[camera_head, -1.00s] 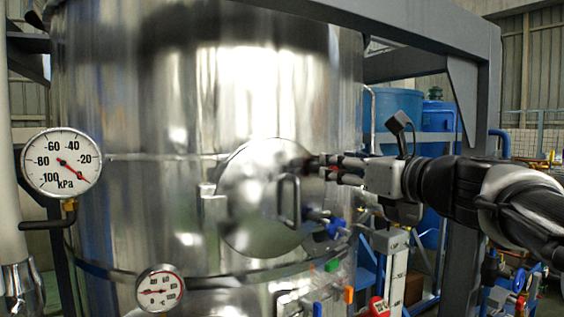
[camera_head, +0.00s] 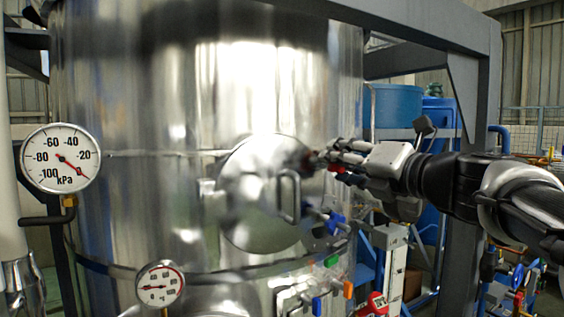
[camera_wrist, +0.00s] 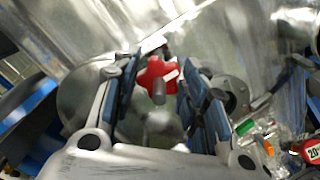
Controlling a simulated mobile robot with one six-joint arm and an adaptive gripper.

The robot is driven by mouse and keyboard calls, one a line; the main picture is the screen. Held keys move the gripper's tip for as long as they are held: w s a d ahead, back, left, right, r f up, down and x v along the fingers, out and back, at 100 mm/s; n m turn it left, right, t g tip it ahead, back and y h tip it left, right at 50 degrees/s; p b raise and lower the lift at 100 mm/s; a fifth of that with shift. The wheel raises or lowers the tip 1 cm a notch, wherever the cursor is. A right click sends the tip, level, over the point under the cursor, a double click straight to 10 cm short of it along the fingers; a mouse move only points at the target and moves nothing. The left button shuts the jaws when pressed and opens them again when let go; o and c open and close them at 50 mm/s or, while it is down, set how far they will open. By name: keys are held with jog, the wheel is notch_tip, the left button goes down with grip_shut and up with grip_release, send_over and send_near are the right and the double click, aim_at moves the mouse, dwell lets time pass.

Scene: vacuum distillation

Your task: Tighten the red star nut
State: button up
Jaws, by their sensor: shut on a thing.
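The red star nut (camera_wrist: 152,74) shows in the wrist view between the two blue-padded fingers of my gripper (camera_wrist: 160,80), with a grey bolt end standing out of its middle. My gripper is shut on the nut. In the head view my gripper (camera_head: 318,160) reaches in from the right to the right edge of the round steel hatch cover (camera_head: 250,195). There the nut is mostly hidden by the fingers.
The shiny steel vessel (camera_head: 120,120) fills the left and middle. A bar handle (camera_head: 289,196) stands out from the cover close to my gripper. Blue-handled valves (camera_head: 334,224) sit below it. A grey frame post (camera_head: 478,130) stands behind my arm.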

jog(key=shift+m, duration=0.4)
jog(key=o, duration=1.1)
jog(key=shift+r, duration=0.1)
